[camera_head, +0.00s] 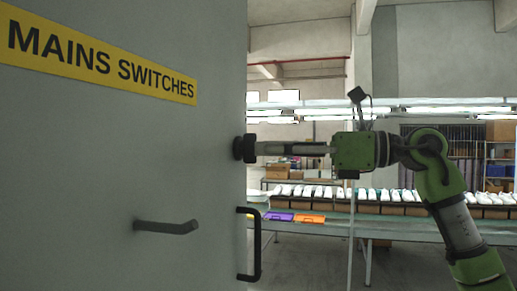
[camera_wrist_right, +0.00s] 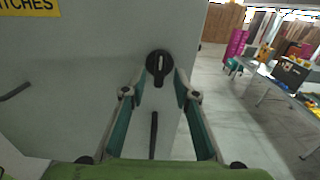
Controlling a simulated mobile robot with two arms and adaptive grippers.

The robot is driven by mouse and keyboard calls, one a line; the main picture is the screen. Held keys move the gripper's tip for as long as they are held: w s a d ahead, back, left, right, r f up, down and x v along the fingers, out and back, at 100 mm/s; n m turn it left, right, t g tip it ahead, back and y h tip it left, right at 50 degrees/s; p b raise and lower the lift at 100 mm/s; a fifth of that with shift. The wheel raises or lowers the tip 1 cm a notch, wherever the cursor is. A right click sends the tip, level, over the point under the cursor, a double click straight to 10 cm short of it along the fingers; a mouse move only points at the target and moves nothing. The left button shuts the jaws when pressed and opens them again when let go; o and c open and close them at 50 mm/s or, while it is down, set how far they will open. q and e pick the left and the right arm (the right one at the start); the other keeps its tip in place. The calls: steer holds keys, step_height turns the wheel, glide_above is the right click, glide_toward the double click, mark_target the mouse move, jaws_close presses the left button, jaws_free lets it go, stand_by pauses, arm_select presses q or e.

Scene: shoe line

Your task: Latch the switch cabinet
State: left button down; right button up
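The grey switch cabinet (camera_head: 90,165), with a yellow MAINS SWITCHES sign, fills the left of the head view. A black round latch knob (camera_head: 239,148) sits near its right edge. In the right wrist view the knob (camera_wrist_right: 159,66) shows a pale upright bar. My right gripper (camera_head: 256,148) is level with the knob and right at it. In the right wrist view its two fingertips (camera_wrist_right: 162,80) flank the knob's lower part. I cannot tell if they press on it. A black bar handle (camera_head: 255,244) is below the knob. My left gripper is out of view.
A grey lever handle (camera_head: 166,227) juts from the cabinet face, lower left of the knob. A long bench (camera_head: 390,228) with white shoes, boxes and purple and orange trays stands behind. Open floor (camera_wrist_right: 222,85) lies right of the cabinet.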

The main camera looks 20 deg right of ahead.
steer(key=v, duration=0.8)
steer(key=shift+s+d, duration=0.25)
steer(key=shift+d, duration=0.05)
